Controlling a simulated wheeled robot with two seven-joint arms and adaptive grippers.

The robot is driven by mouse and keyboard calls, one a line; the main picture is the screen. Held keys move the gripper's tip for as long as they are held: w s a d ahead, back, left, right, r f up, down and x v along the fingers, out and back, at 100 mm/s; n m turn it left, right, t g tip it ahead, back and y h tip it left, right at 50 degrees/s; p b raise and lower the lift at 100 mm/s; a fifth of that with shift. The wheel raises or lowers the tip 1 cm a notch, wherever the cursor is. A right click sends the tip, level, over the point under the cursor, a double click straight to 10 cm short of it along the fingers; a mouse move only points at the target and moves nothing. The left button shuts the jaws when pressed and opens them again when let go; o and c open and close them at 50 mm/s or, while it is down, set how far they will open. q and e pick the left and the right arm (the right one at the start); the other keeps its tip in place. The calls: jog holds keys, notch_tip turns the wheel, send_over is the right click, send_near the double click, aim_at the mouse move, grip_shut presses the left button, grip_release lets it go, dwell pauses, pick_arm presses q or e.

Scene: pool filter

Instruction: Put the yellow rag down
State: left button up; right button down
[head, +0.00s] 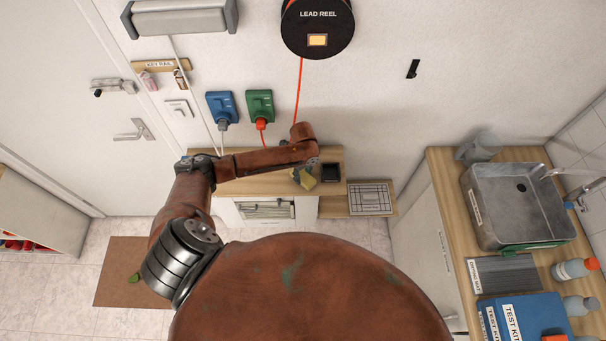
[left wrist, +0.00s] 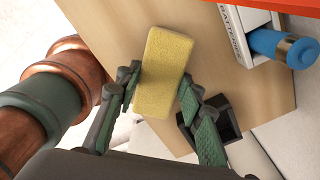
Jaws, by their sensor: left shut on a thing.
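The yellow rag (left wrist: 163,72) looks like a thick, textured yellow block in the left wrist view. My left gripper (left wrist: 160,88) is shut on it, with one dark green finger on each side. Past it lies a wooden top (left wrist: 125,25); I cannot tell how far the rag is above it. In the head view, the rag (head: 308,182) is small below my left gripper (head: 301,174), over the wooden bench (head: 245,186) by the wall. My right gripper is not in view.
A small black open box (left wrist: 226,122) stands just right of the gripper. A white tray marked batteries (left wrist: 240,35) holds a blue cylinder (left wrist: 285,47). In the head view, a labelled grey panel (head: 370,198) lies right of the bench; a metal sink (head: 515,205) is farther right.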

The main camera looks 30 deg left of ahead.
aim_at(303, 176)
pick_arm(q)
jog(key=o, duration=1)
jog(key=shift+r, duration=0.1)
notch_tip(303, 176, up, 12)
jog(key=shift+f+b, duration=0.1)
jog(key=shift+b, duration=0.45)
